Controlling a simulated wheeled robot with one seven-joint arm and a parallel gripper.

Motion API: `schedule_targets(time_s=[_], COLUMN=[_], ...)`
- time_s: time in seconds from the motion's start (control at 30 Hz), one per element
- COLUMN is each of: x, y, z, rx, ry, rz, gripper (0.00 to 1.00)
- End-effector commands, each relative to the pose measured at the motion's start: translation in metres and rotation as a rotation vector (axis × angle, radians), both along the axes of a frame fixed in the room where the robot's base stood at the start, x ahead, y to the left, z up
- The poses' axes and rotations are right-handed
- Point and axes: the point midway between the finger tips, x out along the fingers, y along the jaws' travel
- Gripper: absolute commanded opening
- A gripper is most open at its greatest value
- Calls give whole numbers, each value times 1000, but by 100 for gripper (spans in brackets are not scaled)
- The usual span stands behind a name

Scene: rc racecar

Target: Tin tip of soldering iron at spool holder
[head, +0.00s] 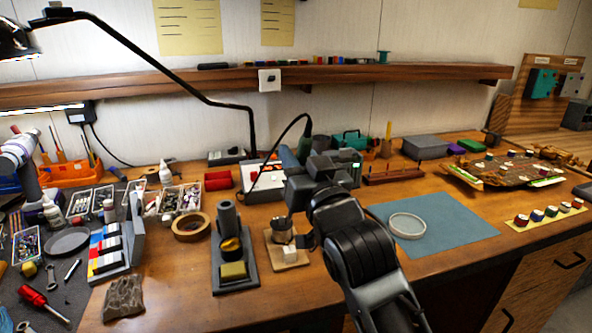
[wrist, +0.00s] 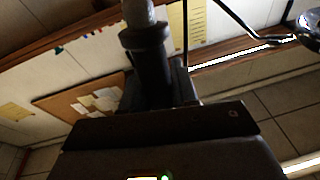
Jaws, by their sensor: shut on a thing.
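The iron's tip is hidden behind my arm in the head view. A dark upright shaft with a grey end (wrist: 138,14) rises from the jaws in the wrist view. The spool holder (head: 291,264), a small wooden base with a silver metal spool (head: 280,230) and a whitish block, is just below and left of my gripper. Whether the tip touches the spool cannot be told.
An iron stand (head: 226,216) with brass wool and a yellow sponge is left of the holder. The soldering station (head: 263,180) is behind. A blue mat (head: 455,230) with a round dish (head: 407,225) lies right. A lamp arm (head: 160,70) arches overhead at left.

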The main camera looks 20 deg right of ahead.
Motion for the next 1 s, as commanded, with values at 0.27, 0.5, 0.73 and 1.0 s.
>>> schedule_targets(time_s=[0.27,0.5,0.73,1.0], x=[0,1,1,1], y=[-1,-1,-1,-1], z=[-24,-46,-50,-50], rx=[-1,-1,-1,-1], ry=[2,3,2,2], rz=[-1,-1,-1,-1], gripper=[2,2,2,2])
